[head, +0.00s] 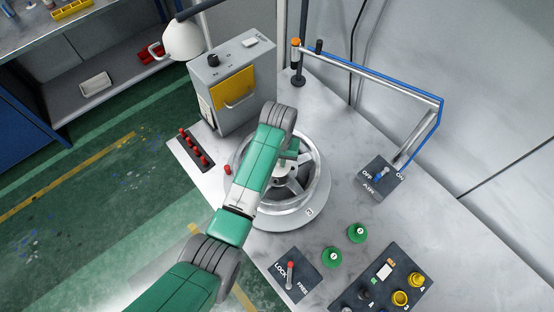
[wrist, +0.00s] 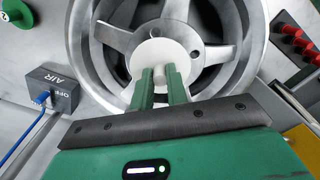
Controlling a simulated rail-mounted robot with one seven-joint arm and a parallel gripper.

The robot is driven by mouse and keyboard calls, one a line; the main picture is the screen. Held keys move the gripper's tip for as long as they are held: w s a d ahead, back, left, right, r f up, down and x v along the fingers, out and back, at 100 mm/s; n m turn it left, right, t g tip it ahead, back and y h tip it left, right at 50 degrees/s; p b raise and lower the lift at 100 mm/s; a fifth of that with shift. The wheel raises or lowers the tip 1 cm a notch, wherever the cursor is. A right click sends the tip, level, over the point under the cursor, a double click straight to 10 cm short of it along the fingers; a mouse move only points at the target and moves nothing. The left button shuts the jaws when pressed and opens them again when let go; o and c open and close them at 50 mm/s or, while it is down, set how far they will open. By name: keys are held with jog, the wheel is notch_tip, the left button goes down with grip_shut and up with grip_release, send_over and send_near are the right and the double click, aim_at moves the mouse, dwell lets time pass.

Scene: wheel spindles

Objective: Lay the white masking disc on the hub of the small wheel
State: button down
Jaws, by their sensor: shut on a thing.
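The white masking disc (wrist: 160,54) is in front of the hub of a silver spoked wheel (wrist: 98,52) in the wrist view, covering the hub's middle. My gripper (wrist: 159,70) is shut on the disc at its near edge, with a narrow gap between the two green fingers. I cannot tell whether the disc touches the hub. In the head view the wheel (head: 318,190) lies flat on a round base on the bench, and my arm hides part of it and most of the disc.
A grey cabinet (head: 231,85) with a yellow flap stands behind the wheel. The bench's right side is clear.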

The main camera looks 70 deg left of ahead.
jog(key=shift+w+a+f, duration=0.1)
jog(key=shift+w+a, duration=0.05)
jog(key=shift+a, duration=0.6)
jog(key=shift+a+f, duration=0.1)
jog(key=shift+f, duration=1.65)
jog(key=shift+f+b, duration=0.3)
jog(key=shift+f, duration=0.05)
jog(key=c, duration=1.4)
grip_release()
jog(key=shift+r, duration=0.1)
notch_tip(320, 180, up, 12)
jog(key=shift+r+p, duration=0.25)
jog(key=shift+p, duration=0.35)
